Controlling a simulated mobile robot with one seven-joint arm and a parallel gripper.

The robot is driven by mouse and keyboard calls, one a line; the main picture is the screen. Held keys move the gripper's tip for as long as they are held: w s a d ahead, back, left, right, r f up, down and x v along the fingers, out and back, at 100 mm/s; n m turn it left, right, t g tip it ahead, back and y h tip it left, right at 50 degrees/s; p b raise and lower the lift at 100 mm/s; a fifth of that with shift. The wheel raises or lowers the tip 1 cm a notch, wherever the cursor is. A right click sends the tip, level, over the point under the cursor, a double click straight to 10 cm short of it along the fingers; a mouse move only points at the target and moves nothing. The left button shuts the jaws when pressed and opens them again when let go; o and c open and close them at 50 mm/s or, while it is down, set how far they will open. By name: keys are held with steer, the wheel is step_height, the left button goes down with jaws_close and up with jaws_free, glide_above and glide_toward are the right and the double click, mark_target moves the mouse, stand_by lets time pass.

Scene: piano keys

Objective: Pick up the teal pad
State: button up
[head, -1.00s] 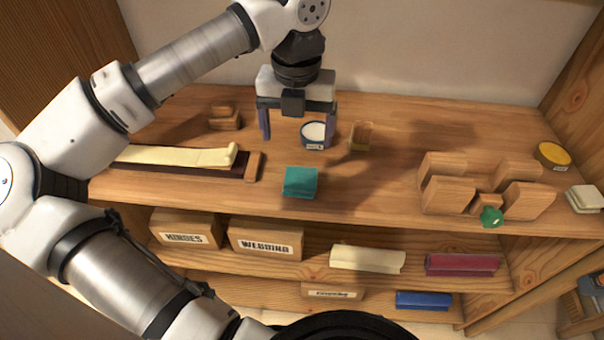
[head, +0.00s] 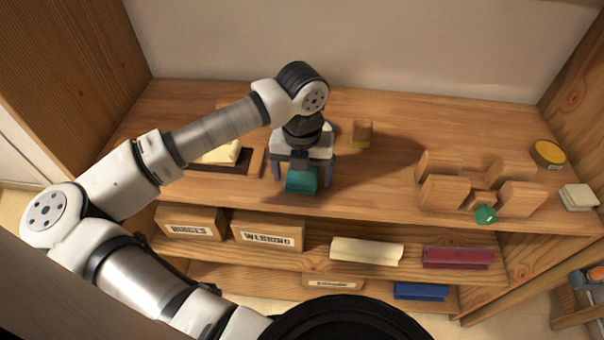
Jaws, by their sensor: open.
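The teal pad (head: 301,181) lies on the wooden top near its front edge, a small block with its front and part of its top showing. My gripper (head: 302,174) is low over it and pointing down. Its fingers are open, one on the left and one on the right of the pad. The palm hides the pad's rear part. I cannot tell whether the fingers touch the pad.
A dark tray with a cream strip (head: 219,155) lies to the left, partly behind my arm. A small wooden block (head: 361,132) stands behind right. Wooden blocks (head: 446,192) with a green piece (head: 485,214) sit further right.

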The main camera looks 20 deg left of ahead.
steer(key=c, duration=1.1)
steer(key=shift+o, duration=0.2)
step_height(320, 180, up, 20)
steer(key=b, duration=0.3)
